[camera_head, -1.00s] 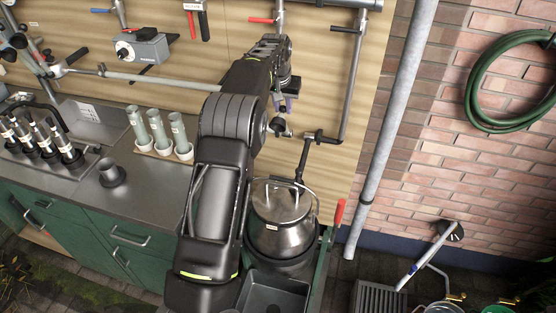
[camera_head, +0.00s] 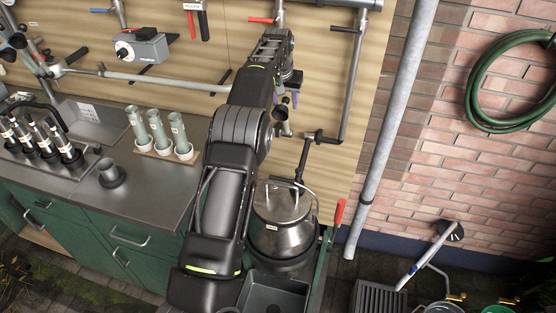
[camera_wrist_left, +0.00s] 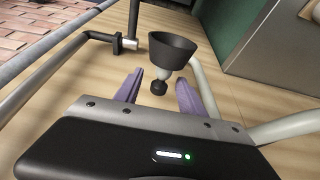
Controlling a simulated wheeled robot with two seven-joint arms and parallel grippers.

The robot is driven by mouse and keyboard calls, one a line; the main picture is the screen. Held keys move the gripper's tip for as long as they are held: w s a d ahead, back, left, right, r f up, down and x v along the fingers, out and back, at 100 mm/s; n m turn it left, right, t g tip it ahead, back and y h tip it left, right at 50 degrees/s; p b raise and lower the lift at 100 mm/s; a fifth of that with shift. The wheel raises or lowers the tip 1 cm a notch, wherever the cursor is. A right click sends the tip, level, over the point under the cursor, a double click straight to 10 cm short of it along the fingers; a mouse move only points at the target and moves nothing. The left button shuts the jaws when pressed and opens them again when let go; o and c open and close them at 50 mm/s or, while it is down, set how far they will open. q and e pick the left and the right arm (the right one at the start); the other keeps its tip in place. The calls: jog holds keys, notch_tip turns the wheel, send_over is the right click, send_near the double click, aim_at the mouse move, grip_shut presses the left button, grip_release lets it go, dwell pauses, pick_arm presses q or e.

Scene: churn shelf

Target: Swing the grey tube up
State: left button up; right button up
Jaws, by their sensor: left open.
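A grey tube (camera_head: 160,80) runs across the wooden back board from the left and passes behind my left arm. In the left wrist view a pale grey tube (camera_wrist_left: 205,90) shows beside the right finger, with another length (camera_wrist_left: 283,127) at lower right; their join is hidden. A black cup (camera_wrist_left: 172,50) with a dark ball end below it lies ahead of and between the purple fingers. My left gripper (camera_wrist_left: 159,78) is open, with a finger on either side of the ball end; contact cannot be told. In the head view the gripper (camera_head: 287,99) is small beside the cup (camera_head: 280,112). My right gripper is out of view.
A steel churn (camera_head: 282,222) stands below the gripper, with a dark pipe (camera_head: 306,155) above it. Three pale cups (camera_head: 158,130) stand on the counter at left. A thick grey pipe (camera_head: 393,120) rises at right before the brick wall.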

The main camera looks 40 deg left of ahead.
pick_arm(q)
jog(key=shift+v, duration=3.55)
jog(key=shift+f, duration=0.1)
